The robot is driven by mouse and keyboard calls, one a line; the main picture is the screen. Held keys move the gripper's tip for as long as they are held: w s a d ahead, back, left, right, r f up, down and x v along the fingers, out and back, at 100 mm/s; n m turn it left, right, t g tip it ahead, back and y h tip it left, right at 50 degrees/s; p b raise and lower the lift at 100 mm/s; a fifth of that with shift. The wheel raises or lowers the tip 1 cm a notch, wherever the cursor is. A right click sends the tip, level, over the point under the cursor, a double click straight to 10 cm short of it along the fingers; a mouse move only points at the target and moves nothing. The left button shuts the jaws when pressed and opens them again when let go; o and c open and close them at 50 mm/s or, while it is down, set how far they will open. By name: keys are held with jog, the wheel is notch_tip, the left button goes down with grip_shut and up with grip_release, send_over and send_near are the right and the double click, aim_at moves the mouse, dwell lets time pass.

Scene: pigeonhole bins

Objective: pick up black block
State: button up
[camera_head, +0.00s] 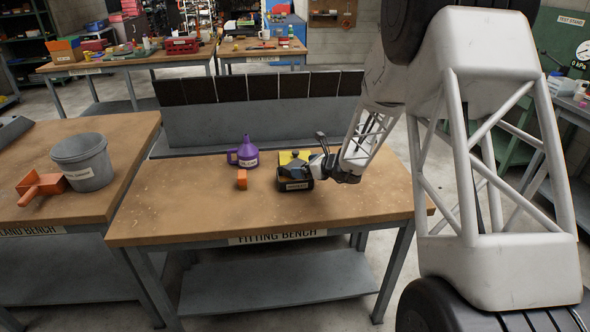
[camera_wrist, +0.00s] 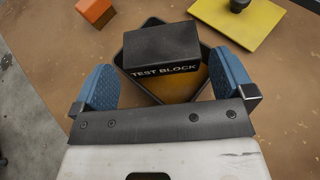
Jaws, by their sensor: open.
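The black block (camera_wrist: 162,46), lettered TEST BLOCK, shows in the wrist view at a small dark tray (camera_wrist: 201,90). It covers the tray's far part, and the tray's brownish floor shows in front of it. I cannot tell how deep it sits. My gripper (camera_wrist: 163,62) is open, with one blue finger on each side of the block and nothing gripped. Gaps show between the fingers and the block. In the head view the labelled tray (camera_head: 297,186) stands on the fitting bench, and my gripper (camera_head: 312,163) is over it, partly hiding the block.
A yellow plate (camera_head: 286,156) with a dark knob lies behind the tray. An orange block (camera_head: 242,179) and a purple oil can (camera_head: 244,153) stand to the left. The fitting bench (camera_head: 190,215) is clear at its front and left. A grey bucket (camera_head: 84,162) stands on the left bench.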

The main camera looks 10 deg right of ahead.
aim_at(295, 164)
jog(key=shift+x, duration=2.45)
jog(key=shift+r, duration=0.1)
jog(key=c, duration=1.1)
jog(key=shift+r, duration=0.2)
jog(key=shift+w+r, duration=0.1)
jog(key=shift+r, duration=1.4)
jog(key=shift+s+r, duration=0.15)
jog(key=shift+s, duration=0.2)
jog(key=s+r, duration=0.1)
jog(key=s, duration=1.4)
jog(key=shift+s+d+r, duration=0.15)
jog(key=shift+d, duration=0.25)
